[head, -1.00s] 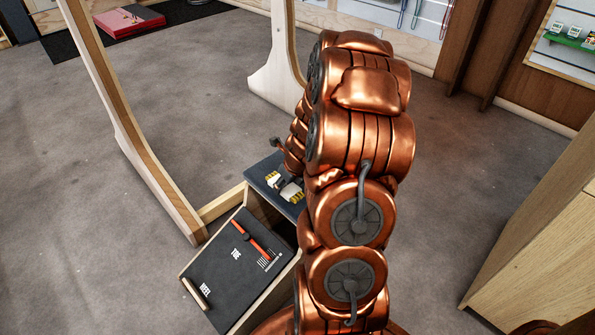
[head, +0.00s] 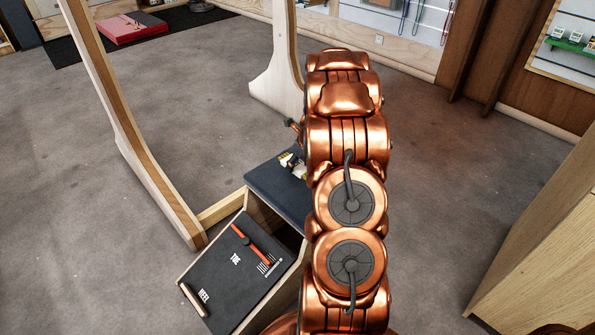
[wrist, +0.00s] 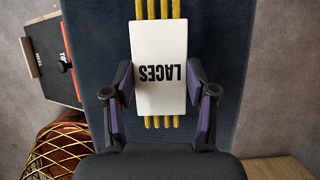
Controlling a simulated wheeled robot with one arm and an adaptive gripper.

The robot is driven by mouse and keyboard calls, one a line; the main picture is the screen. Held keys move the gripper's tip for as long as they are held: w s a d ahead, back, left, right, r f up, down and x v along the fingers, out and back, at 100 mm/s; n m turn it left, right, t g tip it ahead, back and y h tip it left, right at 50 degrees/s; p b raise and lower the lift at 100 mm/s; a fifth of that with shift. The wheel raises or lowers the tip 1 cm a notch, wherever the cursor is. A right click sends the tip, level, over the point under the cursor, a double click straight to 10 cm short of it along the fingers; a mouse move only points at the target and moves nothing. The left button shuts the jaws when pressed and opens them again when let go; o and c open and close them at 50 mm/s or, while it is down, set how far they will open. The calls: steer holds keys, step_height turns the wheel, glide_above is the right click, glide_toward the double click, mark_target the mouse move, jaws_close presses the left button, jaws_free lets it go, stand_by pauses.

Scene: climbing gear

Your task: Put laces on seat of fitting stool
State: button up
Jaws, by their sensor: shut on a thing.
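The laces are a white card printed LACES with yellow cords running out at both ends; they show in the wrist view (wrist: 160,50) and, small and partly hidden, in the head view (head: 288,160). My gripper (wrist: 160,88) is shut on the card, one finger on each side. The fitting stool's dark padded seat (head: 262,182) is beneath the laces, and its dark surface also fills the middle of the wrist view (wrist: 220,45). I cannot tell whether the laces touch the seat. My copper arm hides the seat's right part in the head view.
The stool's sloping foot ramp (head: 222,275), marked TOE and HEEL, is at the near left. A wooden frame (head: 130,130) stands behind it. A wooden cabinet (head: 545,260) is at the right. A red mat (head: 130,28) lies far left. Much of the floor is clear.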

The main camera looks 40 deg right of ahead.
mark_target(300, 166)
step_height(300, 166, down, 4)
steer(key=shift+a+r+b, duration=0.1)
steer(key=shift+r+b, duration=0.05)
steer(key=shift+b, duration=0.65)
steer(key=shift+r, duration=0.1)
steer(key=o, duration=0.9)
